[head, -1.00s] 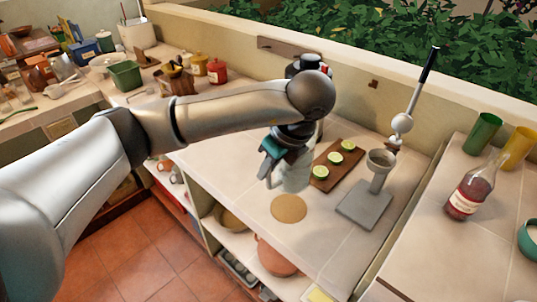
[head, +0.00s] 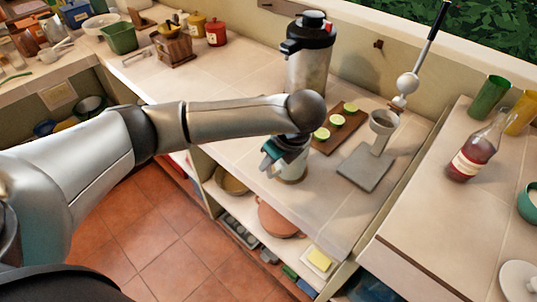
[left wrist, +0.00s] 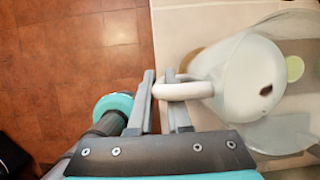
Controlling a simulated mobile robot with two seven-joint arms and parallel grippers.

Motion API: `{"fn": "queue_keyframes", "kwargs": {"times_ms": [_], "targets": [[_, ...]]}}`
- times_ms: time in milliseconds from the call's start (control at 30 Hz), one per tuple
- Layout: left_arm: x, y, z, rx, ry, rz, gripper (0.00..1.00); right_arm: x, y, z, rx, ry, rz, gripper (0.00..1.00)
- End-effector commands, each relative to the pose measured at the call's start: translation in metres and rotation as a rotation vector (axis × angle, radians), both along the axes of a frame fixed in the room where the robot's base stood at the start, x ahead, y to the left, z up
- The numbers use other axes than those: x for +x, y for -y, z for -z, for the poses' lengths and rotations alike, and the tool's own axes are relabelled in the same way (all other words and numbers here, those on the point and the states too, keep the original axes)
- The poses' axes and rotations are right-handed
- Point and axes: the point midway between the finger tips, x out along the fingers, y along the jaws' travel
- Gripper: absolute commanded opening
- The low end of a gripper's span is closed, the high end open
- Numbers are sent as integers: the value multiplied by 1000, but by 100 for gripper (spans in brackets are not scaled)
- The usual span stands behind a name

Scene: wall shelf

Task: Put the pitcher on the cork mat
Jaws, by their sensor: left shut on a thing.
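The pitcher (head: 292,168) is a pale, greyish vessel with a handle. It looks roughly upright over the front part of the counter. My left gripper (head: 269,158) is shut on its handle, which shows between the two fingers (left wrist: 160,86) in the left wrist view, with the pitcher's body (left wrist: 245,85) to the right. A small tan edge of the mat (left wrist: 189,59) shows beside the pitcher in the left wrist view. I cannot tell whether the pitcher touches the mat. My right gripper is out of view.
A board (head: 327,146) with lime halves lies just behind the pitcher. A grey lever press (head: 363,168) stands to its right. A large steel flask (head: 306,68) stands behind my arm. The counter's front edge is close, with open shelves below.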

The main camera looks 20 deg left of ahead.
Motion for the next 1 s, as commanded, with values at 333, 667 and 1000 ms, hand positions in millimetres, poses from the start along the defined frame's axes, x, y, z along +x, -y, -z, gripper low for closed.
{"fn": "queue_keyframes", "kwargs": {"times_ms": [333,667,1000], "targets": [[0,0,0,0,-1,1,42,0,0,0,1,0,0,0],[0,1,-2,0,0,1,46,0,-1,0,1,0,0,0],[-7,23,-58,-3,4,4,46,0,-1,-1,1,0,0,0]]}}
